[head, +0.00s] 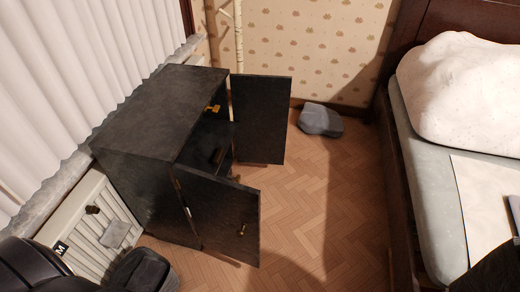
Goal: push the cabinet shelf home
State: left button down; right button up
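The black cabinet (150,105) stands against the wall below the curtain, at the left of the head view. Both its doors are open: the far door (262,118) and the near door (222,215), which has a small brass handle. Inside, part of a dark shelf (205,137) shows between the doors; the near door and the cabinet top hide much of it, and I cannot tell how far out it sits. A small gold-coloured piece (212,108) shows in the upper opening. Neither of my grippers can be made out in the head view.
A bed (435,180) with a white pillow (465,90) fills the right side. A grey cushion-like object (321,120) lies on the floor near the back wall. Parquet floor (320,205) is clear between cabinet and bed. A white radiator (88,225) and dark objects are at lower left.

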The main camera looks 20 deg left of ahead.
aim_at(206, 151)
jog(key=i+l+u, duration=0.1)
jog(key=i, duration=0.3)
jog(key=i+l+u, duration=0.15)
jog(key=i, duration=0.25)
jog(key=i+l+u, duration=0.15)
jog(key=u, duration=0.3)
jog(key=i+l+u, duration=0.3)
jog(key=u, duration=0.15)
jog(key=i+l+u, duration=0.2)
jog(key=l+u, duration=0.2)
jog(key=i+l+u, duration=0.15)
jog(key=l+u, duration=0.15)
jog(key=u, duration=0.15)
